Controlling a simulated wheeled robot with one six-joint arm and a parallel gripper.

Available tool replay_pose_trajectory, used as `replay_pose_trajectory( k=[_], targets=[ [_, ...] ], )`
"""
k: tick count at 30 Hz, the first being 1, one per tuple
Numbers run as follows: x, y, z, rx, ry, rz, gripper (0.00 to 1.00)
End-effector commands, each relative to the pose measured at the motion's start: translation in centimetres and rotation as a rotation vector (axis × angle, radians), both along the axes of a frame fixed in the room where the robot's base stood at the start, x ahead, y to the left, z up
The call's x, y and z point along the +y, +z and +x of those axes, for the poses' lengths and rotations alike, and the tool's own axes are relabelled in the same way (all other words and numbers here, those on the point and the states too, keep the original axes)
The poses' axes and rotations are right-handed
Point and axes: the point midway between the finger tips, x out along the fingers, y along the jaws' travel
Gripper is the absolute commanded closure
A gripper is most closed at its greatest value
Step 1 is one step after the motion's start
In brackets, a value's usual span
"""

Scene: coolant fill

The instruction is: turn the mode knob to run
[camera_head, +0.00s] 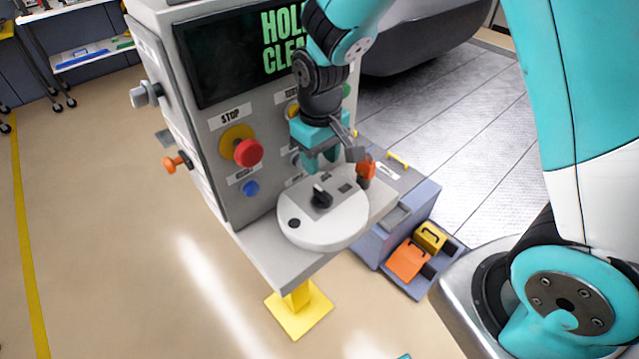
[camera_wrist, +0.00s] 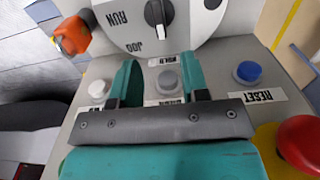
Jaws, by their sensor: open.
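The mode knob (camera_head: 321,197) is black and sits on a round white dial plate (camera_head: 345,222) on the console ledge. In the wrist view the knob (camera_wrist: 158,14) is partly cut off at the top edge, and its white pointer line points down the picture. The dial (camera_wrist: 190,35) reads upside down there, with RUN to the knob's left and JOG lower left. My gripper (camera_head: 320,162) is open and empty, just behind the knob on the panel side. Its two teal fingers (camera_wrist: 158,62) are apart and do not touch the knob.
A red stop button (camera_head: 248,152), a blue reset button (camera_head: 251,188) and a grey button (camera_wrist: 167,80) are on the panel around my gripper. An orange handle (camera_head: 366,168) stands close right of the dial. The screen (camera_head: 225,60) is above. Floor is open at left.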

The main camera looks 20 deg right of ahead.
Motion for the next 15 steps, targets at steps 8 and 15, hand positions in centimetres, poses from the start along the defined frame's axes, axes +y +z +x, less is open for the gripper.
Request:
replay_pose_trajectory(
  k=[8,15],
  targets=[
    [0.0,-5.8,-0.1,0.006,0.0,-0.001,0.58],
    [0.0,-8.3,0.0,0.001,0.0,0.001,0.58]
  ],
)
